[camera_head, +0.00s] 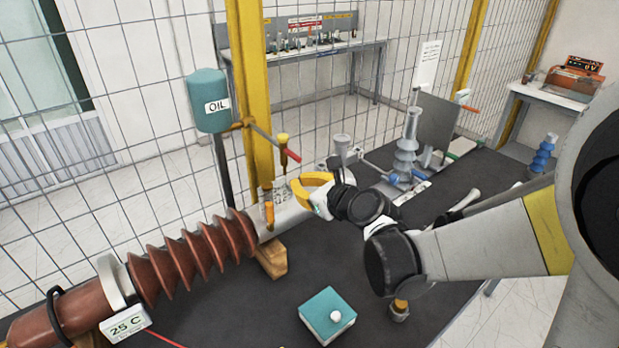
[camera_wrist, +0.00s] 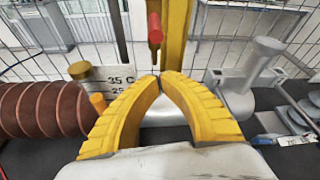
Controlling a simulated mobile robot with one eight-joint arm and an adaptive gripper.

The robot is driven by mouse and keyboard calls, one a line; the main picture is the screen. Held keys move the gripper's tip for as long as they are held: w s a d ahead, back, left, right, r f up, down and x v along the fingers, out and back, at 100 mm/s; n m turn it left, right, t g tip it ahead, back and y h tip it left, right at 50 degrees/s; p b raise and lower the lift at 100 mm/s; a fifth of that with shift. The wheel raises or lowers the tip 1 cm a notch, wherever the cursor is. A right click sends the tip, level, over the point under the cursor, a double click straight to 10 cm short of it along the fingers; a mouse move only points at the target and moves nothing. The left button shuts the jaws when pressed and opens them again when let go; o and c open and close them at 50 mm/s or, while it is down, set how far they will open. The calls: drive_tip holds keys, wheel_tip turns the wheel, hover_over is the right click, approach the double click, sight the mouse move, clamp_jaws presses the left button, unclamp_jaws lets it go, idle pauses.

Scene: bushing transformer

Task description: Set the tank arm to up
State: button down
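The teal oil tank (camera_head: 208,101), labelled OIL, stands on a dark post by the yellow column in the head view. From a fitting below it, a thin grey arm with a red end (camera_head: 291,156) slopes down to the right. In the wrist view a red-ended rod (camera_wrist: 154,28), apparently this arm, shows just beyond my fingertips. My gripper (camera_head: 296,188) has yellow fingers and is below and slightly right of the red end. In the wrist view the fingertips (camera_wrist: 160,76) meet with nothing visible between them. The tank itself is outside the wrist view.
A brown ribbed bushing (camera_head: 185,262) lies on the dark table at left. A yellow-orange tool-like part (camera_head: 283,150) is close to the red end. A teal box (camera_head: 327,315) sits in front, and a grey bushing (camera_head: 407,150) stands behind. Wire mesh closes the back.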

drive_tip(key=r, duration=0.4)
drive_tip(key=shift+s+a, duration=0.15)
drive_tip(key=shift+a, duration=0.25)
